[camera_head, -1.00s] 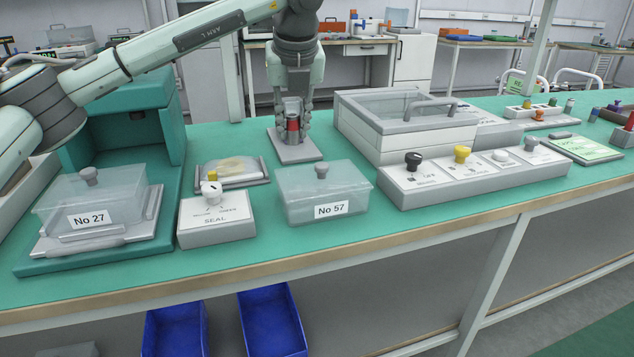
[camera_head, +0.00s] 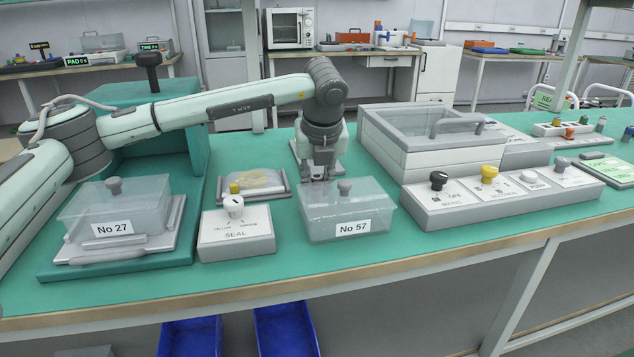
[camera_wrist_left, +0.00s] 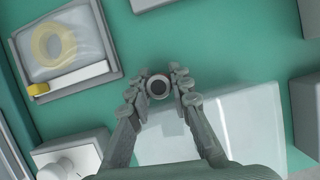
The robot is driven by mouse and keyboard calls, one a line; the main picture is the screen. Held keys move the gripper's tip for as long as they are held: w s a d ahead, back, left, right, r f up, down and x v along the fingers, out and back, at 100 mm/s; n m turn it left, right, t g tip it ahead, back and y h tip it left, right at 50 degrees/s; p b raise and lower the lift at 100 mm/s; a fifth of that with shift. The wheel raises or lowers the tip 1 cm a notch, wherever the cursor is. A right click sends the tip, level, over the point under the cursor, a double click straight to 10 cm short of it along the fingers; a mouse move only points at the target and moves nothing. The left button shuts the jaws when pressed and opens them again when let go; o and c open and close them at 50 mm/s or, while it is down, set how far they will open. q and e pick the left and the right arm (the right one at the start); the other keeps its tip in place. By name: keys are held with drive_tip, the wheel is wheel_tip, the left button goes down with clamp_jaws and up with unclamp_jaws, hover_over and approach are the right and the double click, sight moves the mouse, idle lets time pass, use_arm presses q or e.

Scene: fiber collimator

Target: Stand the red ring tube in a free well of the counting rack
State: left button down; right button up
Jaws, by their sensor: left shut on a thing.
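My left gripper (camera_head: 320,180) is shut on a tube, over the back of the clear box marked No 57 (camera_head: 348,212). In the left wrist view the tube (camera_wrist_left: 158,87) shows from its end as a grey round rim with a dark middle, between the two fingers (camera_wrist_left: 158,90). Its red ring is hidden now; a red band showed in the gripper one second ago. A low white rack (camera_head: 568,130) with several coloured pieces stands at the far right of the bench; I cannot tell whether it is the counting rack. My right gripper is out of view.
A grey lidded case (camera_head: 420,150) with a handle stands right of the gripper. A panel of knobs (camera_head: 500,194) lies in front of it. The SEAL box (camera_head: 236,236), a tray with a yellow ring (camera_wrist_left: 62,55) and box No 27 (camera_head: 115,212) are to the left.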

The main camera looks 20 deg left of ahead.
use_arm(q)
drive_tip(key=c, duration=1.8)
unclamp_jaws()
drive_tip(key=shift+c, duration=0.2)
drive_tip(key=shift+o, duration=0.8)
drive_tip(key=shift+r, duration=0.1)
